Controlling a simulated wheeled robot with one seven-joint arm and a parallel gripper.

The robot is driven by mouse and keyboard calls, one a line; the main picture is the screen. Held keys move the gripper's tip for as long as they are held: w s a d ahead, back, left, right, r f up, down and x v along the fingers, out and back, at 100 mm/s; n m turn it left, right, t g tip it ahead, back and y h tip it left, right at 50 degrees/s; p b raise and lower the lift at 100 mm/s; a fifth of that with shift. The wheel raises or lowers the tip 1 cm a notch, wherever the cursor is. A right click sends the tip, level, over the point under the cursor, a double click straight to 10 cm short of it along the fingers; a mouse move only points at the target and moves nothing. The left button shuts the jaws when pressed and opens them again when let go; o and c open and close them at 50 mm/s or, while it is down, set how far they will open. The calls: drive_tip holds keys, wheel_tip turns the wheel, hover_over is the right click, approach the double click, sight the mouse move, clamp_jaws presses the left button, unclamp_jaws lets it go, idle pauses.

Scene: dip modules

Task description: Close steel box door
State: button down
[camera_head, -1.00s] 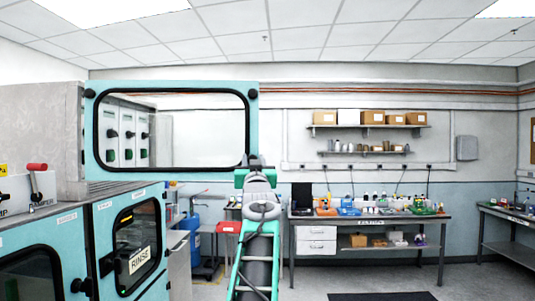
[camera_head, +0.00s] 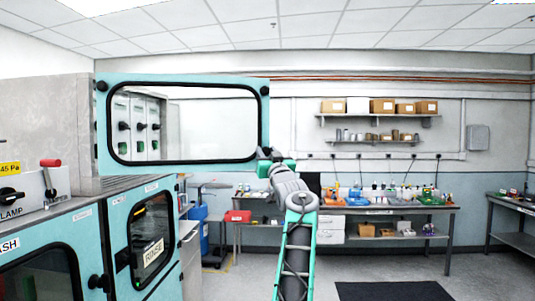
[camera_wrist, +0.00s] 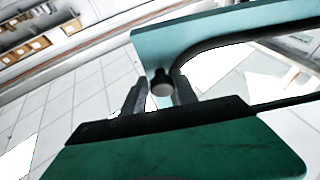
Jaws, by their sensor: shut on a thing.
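The steel box door (camera_head: 182,81) is a teal frame around a clear window, standing open above the left-hand cabinets. Its left edge adjoins the grey steel box (camera_head: 88,130). My gripper (camera_head: 268,155) is at the door's lower right corner in the head view. In the wrist view, my gripper (camera_wrist: 158,86) has its two dark fingers on either side of a black round knob (camera_wrist: 162,76) at a corner of the teal frame (camera_wrist: 150,45). The fingers are shut on this knob.
A bench (camera_head: 400,209) with coloured items stands along the back wall under shelves (camera_head: 375,115). Floor to the right is mostly clear, with a dark mat (camera_head: 395,291).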

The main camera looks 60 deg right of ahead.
drive_tip(key=shift+w+a, duration=0.1)
drive_tip(key=shift+w, duration=0.05)
drive_tip(key=c, duration=1.1)
unclamp_jaws()
drive_tip(key=shift+a, duration=0.1)
drive_tip(key=shift+s+f+b, duration=0.2)
drive_tip(key=shift+b, duration=0.1)
drive_tip(key=b+v, duration=0.7)
drive_tip(key=shift+s+a, duration=0.1)
drive_tip(key=shift+s, duration=0.05)
drive_tip(key=shift+c, duration=0.3)
